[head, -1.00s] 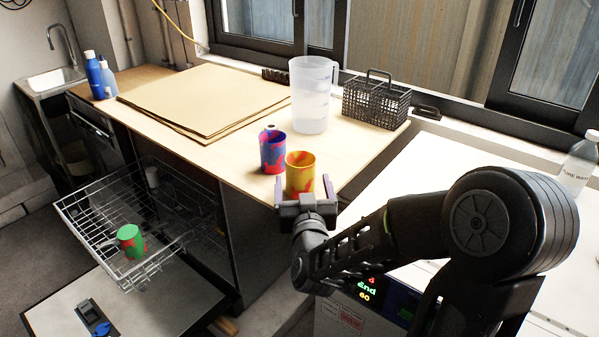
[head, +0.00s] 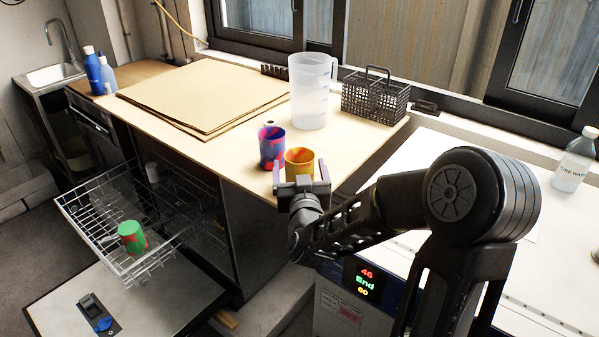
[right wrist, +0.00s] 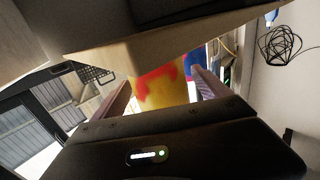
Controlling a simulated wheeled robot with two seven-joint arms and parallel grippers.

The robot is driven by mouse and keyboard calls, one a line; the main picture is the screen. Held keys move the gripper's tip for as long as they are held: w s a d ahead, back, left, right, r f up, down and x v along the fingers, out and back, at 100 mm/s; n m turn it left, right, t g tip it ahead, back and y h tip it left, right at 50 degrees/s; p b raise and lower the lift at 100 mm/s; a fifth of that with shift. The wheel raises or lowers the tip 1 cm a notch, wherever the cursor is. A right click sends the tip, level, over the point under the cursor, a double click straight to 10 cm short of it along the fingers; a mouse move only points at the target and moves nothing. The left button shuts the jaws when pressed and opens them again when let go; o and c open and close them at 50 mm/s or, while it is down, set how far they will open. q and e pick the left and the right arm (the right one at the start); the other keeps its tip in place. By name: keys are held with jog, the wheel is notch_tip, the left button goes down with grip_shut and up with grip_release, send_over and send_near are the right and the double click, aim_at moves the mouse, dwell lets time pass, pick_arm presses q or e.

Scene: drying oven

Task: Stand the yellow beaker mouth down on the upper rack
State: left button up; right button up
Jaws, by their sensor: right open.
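The yellow beaker (head: 299,157), yellow with red-orange patches, stands mouth up near the front edge of the wooden counter. My right gripper (head: 301,174) is open in front of it, hiding its lower part, with one finger toward each side. In the right wrist view, the yellow beaker (right wrist: 160,85) shows between the two fingers; contact cannot be told. The upper rack (head: 86,214) is a wire rack pulled out of the open dishwasher at the left. A green-and-red beaker (head: 131,238) sits on it with a closed green end up. My left gripper is not in view.
A purple-and-red beaker (head: 271,148) stands close left of the yellow one. A clear jug (head: 312,92) and a black basket (head: 375,98) stand behind. The dishwasher's open door (head: 150,300) lies below the rack. Much of the rack is empty.

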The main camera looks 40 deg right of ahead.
jog(key=shift+x, duration=1.5)
jog(key=c, duration=1.4)
jog(key=shift+c, duration=0.2)
notch_tip(320, 180, up, 10)
